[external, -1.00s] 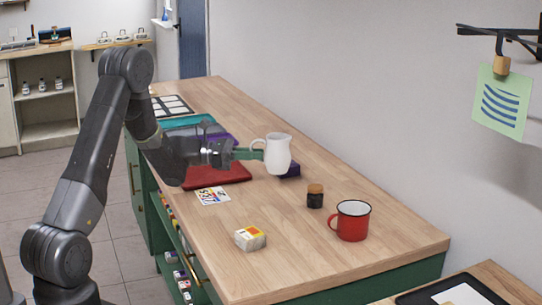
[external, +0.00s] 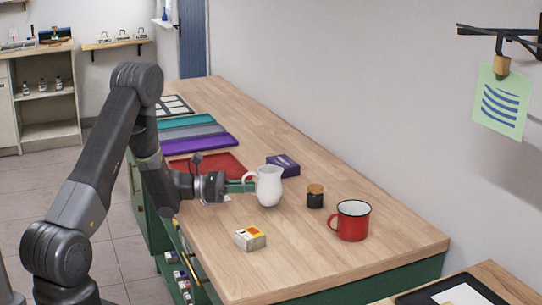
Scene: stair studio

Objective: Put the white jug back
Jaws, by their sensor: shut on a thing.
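The white jug (external: 270,187) is upright, at or just above the wooden counter in the external view; I cannot tell whether its base touches. My gripper (external: 246,186) reaches in from the left and is shut on the jug at its handle side. The green fingers hide part of the handle.
A small dark jar with a cork lid (external: 315,196) stands just right of the jug, and a red mug (external: 351,221) further right. A purple box (external: 283,165) lies behind. A small box (external: 250,238) is in front. Coloured mats, including a red one (external: 213,164), lie at left. The counter (external: 330,265) is clear at front.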

